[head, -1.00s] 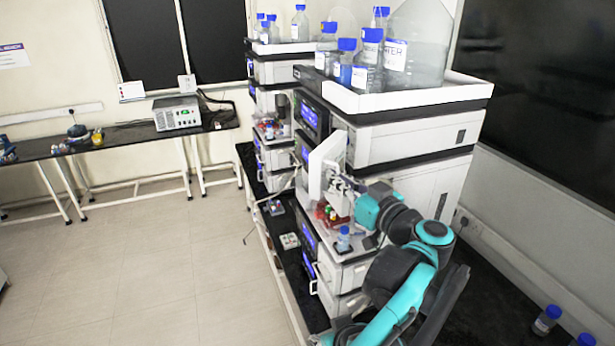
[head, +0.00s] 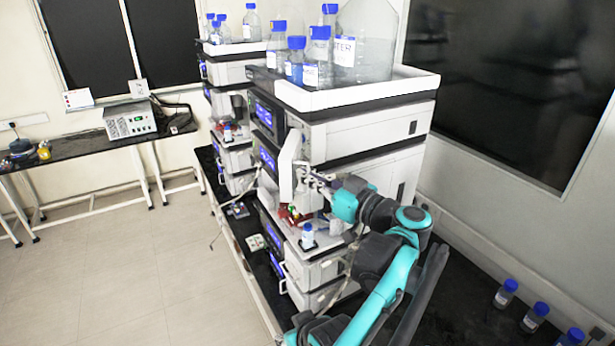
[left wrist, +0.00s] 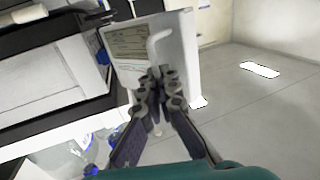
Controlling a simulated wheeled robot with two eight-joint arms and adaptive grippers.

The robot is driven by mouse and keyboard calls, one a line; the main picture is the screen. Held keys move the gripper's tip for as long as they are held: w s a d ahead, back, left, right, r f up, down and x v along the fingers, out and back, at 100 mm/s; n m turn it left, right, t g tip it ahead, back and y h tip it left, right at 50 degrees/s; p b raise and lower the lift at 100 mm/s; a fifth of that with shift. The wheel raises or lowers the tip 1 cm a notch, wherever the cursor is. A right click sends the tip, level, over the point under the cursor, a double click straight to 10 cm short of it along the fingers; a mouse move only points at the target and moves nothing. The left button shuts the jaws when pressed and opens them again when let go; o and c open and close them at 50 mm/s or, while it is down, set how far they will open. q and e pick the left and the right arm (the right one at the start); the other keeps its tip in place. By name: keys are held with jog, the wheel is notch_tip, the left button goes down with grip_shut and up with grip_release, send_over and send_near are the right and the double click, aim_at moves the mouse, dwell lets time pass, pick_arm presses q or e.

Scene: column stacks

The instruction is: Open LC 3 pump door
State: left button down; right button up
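The pump door (head: 287,170), a white panel, stands swung out from the front of the nearer instrument stack in the head view. In the left wrist view its labelled face (left wrist: 130,45) fills the upper middle, with a white curved handle (left wrist: 155,46) on it. My left gripper (head: 312,177) is at the door's right side in the head view. In the wrist view its dark fingers (left wrist: 161,76) come together at the lower end of the handle and look shut on it; the contact is partly hidden. My right gripper is not in view.
Glass bottles with blue caps stand in the white tray (head: 365,93) on top of the near stack. A small bottle (head: 307,236) stands on a ledge below the door. Several bottles (head: 535,316) stand on the black bench at right. Open floor (head: 110,270) lies at left.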

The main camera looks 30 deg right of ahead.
pick_arm(q)
jog(key=c, duration=2)
grip_release()
jog(key=shift+r, duration=0.15)
jog(key=shift+w+d, duration=0.1)
jog(key=shift+w, duration=0.05)
jog(key=shift+s, duration=0.25)
jog(key=v, duration=0.7)
jog(key=shift+s, duration=0.15)
